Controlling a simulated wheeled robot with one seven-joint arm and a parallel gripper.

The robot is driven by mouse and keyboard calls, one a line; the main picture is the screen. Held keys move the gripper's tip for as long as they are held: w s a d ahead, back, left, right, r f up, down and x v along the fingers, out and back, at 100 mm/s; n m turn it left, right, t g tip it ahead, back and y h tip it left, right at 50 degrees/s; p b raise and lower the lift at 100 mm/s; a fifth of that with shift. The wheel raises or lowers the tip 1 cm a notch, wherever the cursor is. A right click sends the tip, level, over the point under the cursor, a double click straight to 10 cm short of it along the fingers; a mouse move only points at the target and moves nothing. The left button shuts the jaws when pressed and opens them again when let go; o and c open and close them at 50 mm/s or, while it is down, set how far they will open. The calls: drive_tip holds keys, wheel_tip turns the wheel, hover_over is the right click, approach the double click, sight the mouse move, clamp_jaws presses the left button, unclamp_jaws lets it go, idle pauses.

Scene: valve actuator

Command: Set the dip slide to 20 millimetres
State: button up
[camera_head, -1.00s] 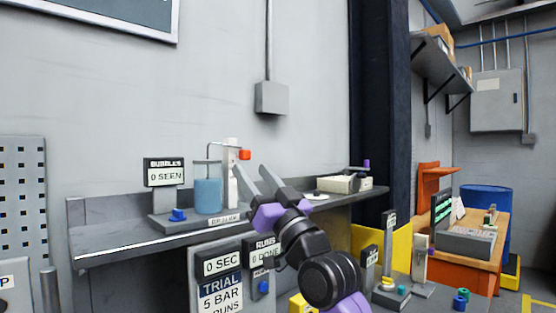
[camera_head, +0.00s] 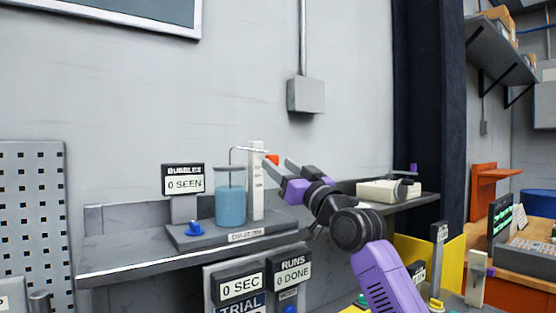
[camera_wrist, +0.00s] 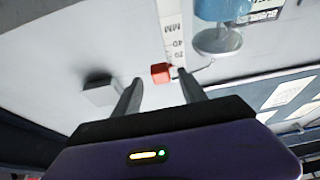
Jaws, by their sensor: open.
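The dip slide's red knob (camera_head: 272,160) sits near the top of a white upright scale (camera_head: 256,185) on the shelf rig. In the wrist view the red knob (camera_wrist: 161,72) lies between the fingers, with the scale (camera_wrist: 172,35) behind it showing MM, 40 and 20 marks. A thin bent tube (camera_head: 240,149) runs from the slide to a beaker of blue liquid (camera_head: 230,205). My gripper (camera_head: 279,163) is open around the knob; its fingers (camera_wrist: 160,92) stand on either side. I cannot tell whether either finger touches it.
A bubbles display (camera_head: 183,185) reading 0 SEEN and a blue knob (camera_head: 194,229) stand left of the beaker. Below the shelf (camera_head: 130,262) are 0 SEC and 0 DONE displays (camera_head: 240,287). A pale device (camera_head: 388,190) sits on the shelf to the right.

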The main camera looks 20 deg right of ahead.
drive_tip(key=shift+x, duration=1)
clamp_jaws()
idle(0.8)
